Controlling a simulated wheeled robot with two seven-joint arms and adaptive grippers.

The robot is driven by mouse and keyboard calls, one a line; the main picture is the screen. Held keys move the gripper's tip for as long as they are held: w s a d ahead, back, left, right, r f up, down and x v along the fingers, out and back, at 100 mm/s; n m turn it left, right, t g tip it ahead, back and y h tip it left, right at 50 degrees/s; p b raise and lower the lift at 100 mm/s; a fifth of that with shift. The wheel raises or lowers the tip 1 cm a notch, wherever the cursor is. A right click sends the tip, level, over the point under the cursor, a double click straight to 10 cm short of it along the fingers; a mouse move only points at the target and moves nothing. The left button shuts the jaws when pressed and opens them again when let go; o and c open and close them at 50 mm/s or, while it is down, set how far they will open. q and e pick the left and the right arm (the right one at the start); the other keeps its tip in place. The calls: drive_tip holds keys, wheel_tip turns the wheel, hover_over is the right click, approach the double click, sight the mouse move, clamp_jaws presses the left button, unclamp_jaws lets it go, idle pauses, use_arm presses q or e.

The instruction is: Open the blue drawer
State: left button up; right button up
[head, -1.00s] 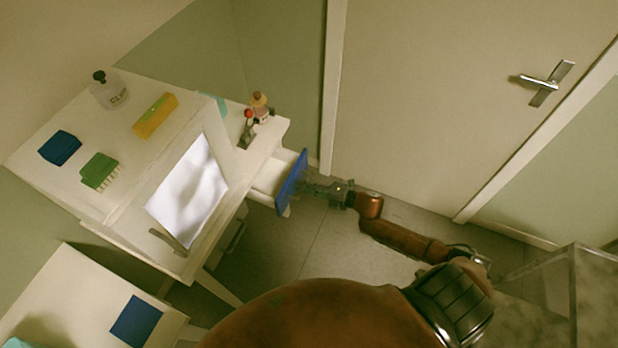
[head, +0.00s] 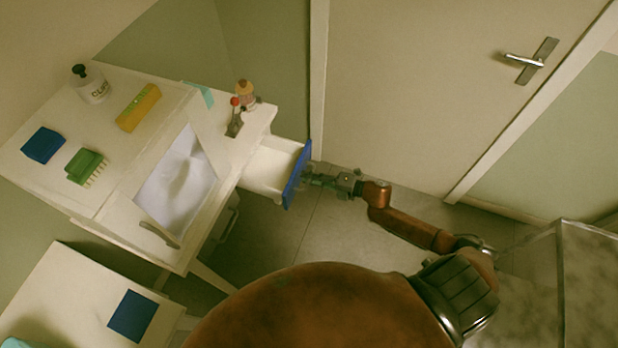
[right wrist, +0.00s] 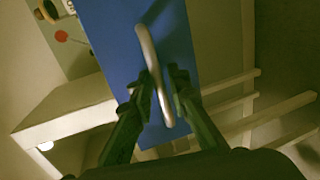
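The blue-fronted drawer (head: 298,175) is pulled out of the white desk, and its white inside (head: 268,168) shows from above. In the right wrist view the drawer's blue front (right wrist: 200,40) fills the upper middle, with a curved metal handle (right wrist: 152,62) on it. My right gripper (head: 308,179) is at the outer face of the blue front. In the right wrist view its fingers (right wrist: 158,84) close in on both sides of the handle. A small gap at the right finger is hard to judge. My left gripper is not in view.
On the desk stand a clear bottle (head: 90,84), a yellow block (head: 138,108), a green brush (head: 86,166), a blue block (head: 42,146) and a small figure-like bottle (head: 246,96). A door (head: 430,90) is behind my right arm. Floor (head: 330,235) is clear beside the drawer.

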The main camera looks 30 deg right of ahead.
drive_tip(key=shift+s, duration=0.15)
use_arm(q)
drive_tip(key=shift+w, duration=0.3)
use_arm(e)
drive_tip(key=v, duration=1.2)
